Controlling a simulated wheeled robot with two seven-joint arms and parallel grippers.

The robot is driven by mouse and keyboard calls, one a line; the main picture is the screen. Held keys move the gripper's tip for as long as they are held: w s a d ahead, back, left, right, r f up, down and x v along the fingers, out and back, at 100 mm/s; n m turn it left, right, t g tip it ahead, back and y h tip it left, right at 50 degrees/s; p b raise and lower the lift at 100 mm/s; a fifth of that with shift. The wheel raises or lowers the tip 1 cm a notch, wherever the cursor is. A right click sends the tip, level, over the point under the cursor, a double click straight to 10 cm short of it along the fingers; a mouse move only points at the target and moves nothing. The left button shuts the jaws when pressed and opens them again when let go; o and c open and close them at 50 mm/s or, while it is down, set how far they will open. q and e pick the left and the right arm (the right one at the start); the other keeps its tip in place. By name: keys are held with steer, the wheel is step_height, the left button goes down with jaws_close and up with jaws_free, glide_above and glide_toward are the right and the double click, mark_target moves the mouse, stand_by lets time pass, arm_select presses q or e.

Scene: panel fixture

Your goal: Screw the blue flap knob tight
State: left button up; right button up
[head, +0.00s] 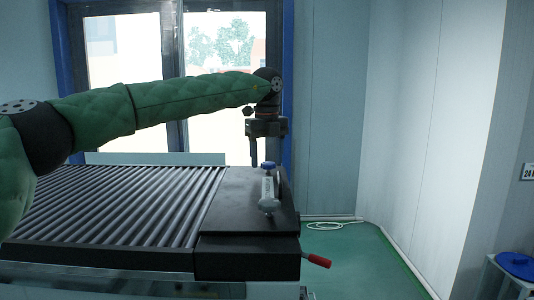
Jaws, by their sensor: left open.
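The blue flap knob (267,166) sits at the upper end of a pale metal flap fitting (267,190) on the black end block (230,205) of the panel fixture. My left gripper (267,151) points straight down just above the knob, with its jaws apart. One finger shows to the left of the knob, and the other side is dark and hard to make out. I cannot tell the exact gap between the fingertips and the knob. My right gripper is not in view.
A ribbed roller bed (120,205) stretches left from the end block. A red-handled lever (316,260) sticks out at the block's front right. A white cable (335,223) lies on the green floor. A blue round object (516,264) rests on a stand at the far right.

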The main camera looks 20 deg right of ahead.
arm_select(q)
steer(key=shift+a+f, duration=0.15)
steer(key=shift+w+d+f, duration=0.15)
steer(key=shift+d+f, duration=0.05)
steer(key=shift+f, duration=0.05)
steer(key=shift+w+d+f, duration=0.15)
steer(key=shift+w+d, duration=0.05)
steer(key=shift+d, duration=0.2)
steer(key=shift+s+a+r, duration=0.25)
steer(key=shift+s+a, duration=0.05)
steer(key=c, duration=1)
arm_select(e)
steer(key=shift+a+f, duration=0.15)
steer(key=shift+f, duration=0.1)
